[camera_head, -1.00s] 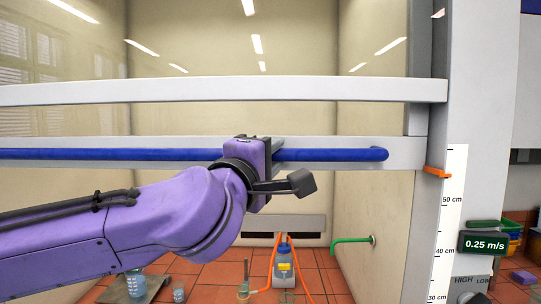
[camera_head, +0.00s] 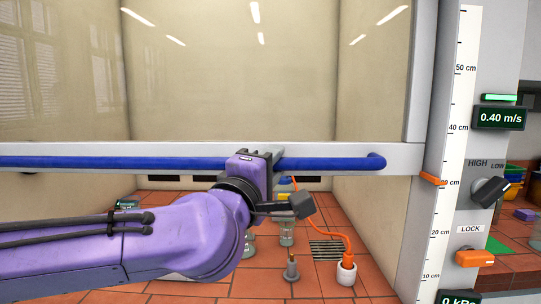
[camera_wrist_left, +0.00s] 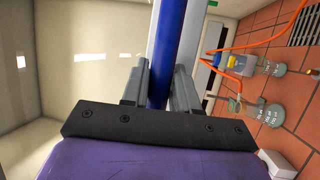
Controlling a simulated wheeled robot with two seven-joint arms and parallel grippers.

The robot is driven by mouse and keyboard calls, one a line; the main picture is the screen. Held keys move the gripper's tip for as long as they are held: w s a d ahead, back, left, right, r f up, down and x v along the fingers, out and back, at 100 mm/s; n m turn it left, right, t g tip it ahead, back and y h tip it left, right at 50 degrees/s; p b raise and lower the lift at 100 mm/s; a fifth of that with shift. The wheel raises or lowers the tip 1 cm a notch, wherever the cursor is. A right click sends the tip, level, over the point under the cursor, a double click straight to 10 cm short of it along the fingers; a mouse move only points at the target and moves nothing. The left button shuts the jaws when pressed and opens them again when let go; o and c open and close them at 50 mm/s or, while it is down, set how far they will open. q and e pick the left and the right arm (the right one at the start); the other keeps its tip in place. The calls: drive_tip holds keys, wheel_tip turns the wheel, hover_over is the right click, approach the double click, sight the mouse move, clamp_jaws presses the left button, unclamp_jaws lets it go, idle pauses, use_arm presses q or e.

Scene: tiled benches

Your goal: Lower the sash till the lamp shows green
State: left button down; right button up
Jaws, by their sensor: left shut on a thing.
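The sash (camera_head: 400,158) is a clear pane with a pale bottom rail and a blue handle bar (camera_head: 330,163) along it. My left gripper (camera_head: 268,163) is shut on the blue bar, near the middle of the view. The wrist view shows its two fingers (camera_wrist_left: 160,88) on either side of the bar (camera_wrist_left: 168,50). The orange pointer (camera_head: 432,179) stands near 30 cm on the white scale (camera_head: 455,120). The lamp (camera_head: 499,97) is a bright green strip above the display (camera_head: 499,118), which reads 0.40 m/s. My right gripper is not in view.
Below the rail, an orange hose (camera_head: 330,228), a white pot (camera_head: 346,274) and glassware (camera_head: 286,232) stand on red tiles inside the hood. On the right post are a HIGH/LOW knob (camera_head: 490,191) and an orange LOCK switch (camera_head: 474,258).

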use_arm(q)
wheel_tip(320, 180, down, 3)
drive_tip(key=shift+f+b, duration=0.1)
drive_tip(key=shift+b, duration=0.6)
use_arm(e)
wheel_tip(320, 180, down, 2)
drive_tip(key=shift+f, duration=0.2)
use_arm(q)
drive_tip(key=c, duration=1)
unclamp_jaws()
drive_tip(key=shift+o, duration=0.2)
drive_tip(key=b+v, duration=0.1)
drive_tip(key=v, duration=0.9)
drive_tip(key=shift+s+b, duration=0.15)
drive_tip(key=shift+b, duration=0.25)
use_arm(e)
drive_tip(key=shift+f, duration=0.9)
use_arm(q)
drive_tip(key=shift+a+f, duration=0.1)
drive_tip(key=shift+a, duration=0.15)
